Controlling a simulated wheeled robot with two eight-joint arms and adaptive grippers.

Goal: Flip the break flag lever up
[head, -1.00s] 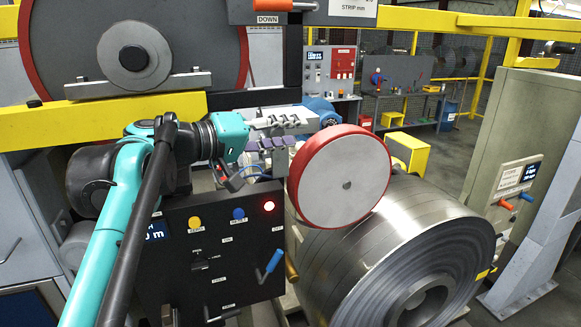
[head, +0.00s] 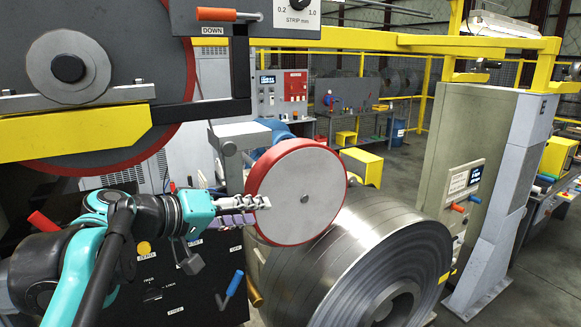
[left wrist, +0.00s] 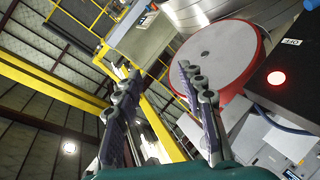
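No label that I can read names the break flag, so I cannot tell which lever it is. An orange-handled lever (head: 217,14) lies level at the top of the head view, above a "DOWN" label. A blue-handled lever (head: 234,284) slants on the black control panel (head: 190,272). My left gripper (head: 264,203) is empty, in front of the left part of the red-rimmed disc (head: 300,190); I cannot tell if they touch. In the left wrist view its two fingers (left wrist: 158,78) stand apart with nothing between them. My right gripper is out of view.
A large steel coil (head: 355,260) stands right of the panel. A yellow beam (head: 75,133) and a dark red-rimmed wheel are at upper left. A grey-green cabinet (head: 470,140) with orange and blue handles stands at right. A red handle (head: 42,221) shows at left.

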